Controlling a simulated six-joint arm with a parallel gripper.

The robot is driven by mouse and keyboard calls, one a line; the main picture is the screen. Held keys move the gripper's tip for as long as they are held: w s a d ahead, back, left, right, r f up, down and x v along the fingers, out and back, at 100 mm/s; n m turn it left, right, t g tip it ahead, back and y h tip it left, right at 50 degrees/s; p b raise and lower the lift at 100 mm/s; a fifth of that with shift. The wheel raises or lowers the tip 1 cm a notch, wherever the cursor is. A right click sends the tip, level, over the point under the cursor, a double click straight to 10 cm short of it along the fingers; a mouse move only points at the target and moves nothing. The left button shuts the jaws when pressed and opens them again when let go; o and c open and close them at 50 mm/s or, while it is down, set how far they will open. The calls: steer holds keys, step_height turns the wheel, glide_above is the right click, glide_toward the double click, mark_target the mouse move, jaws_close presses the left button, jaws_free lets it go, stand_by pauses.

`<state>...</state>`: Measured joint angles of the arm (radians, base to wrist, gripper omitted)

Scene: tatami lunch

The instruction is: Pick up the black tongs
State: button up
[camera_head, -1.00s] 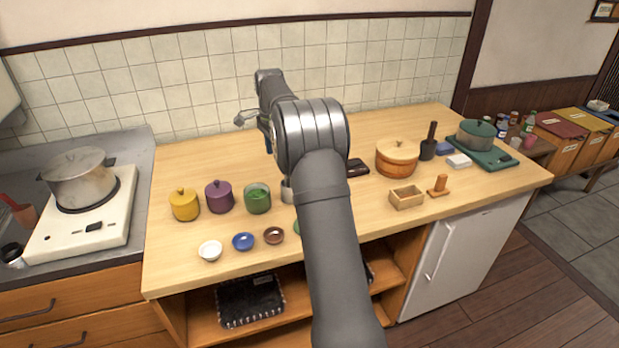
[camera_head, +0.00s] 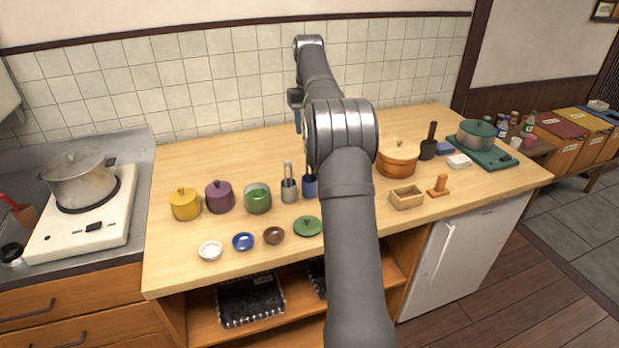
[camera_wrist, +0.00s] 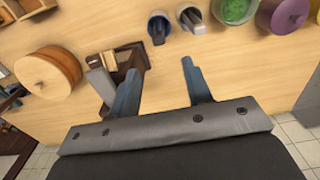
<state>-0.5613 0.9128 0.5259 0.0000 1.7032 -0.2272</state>
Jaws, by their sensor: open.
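Dark, slim handles that look like the black tongs (camera_wrist: 157,29) stand in a blue cup (camera_wrist: 164,14) at the top of the wrist view. In the head view the blue cup (camera_head: 309,188) is partly hidden by my arm, and dark tips (camera_head: 307,169) show above it. A grey cup (camera_head: 289,190) beside it holds lighter grey tongs (camera_head: 288,169). My gripper (camera_wrist: 160,66) is open and empty above the counter, with its fingers apart from the cups. In the head view my gripper (camera_head: 298,120) is behind the cups, towards the tiled wall.
A lidded wooden pot (camera_head: 397,160) stands right of my arm. Green (camera_head: 257,200), purple (camera_head: 219,197) and yellow (camera_head: 185,205) pots stand left. The back-left counter is clear.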

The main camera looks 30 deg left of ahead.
step_height(320, 180, down, 17)
steer(key=shift+d+r, duration=0.1)
steer(key=shift+r, duration=0.05)
stand_by(0.4)
jaws_close()
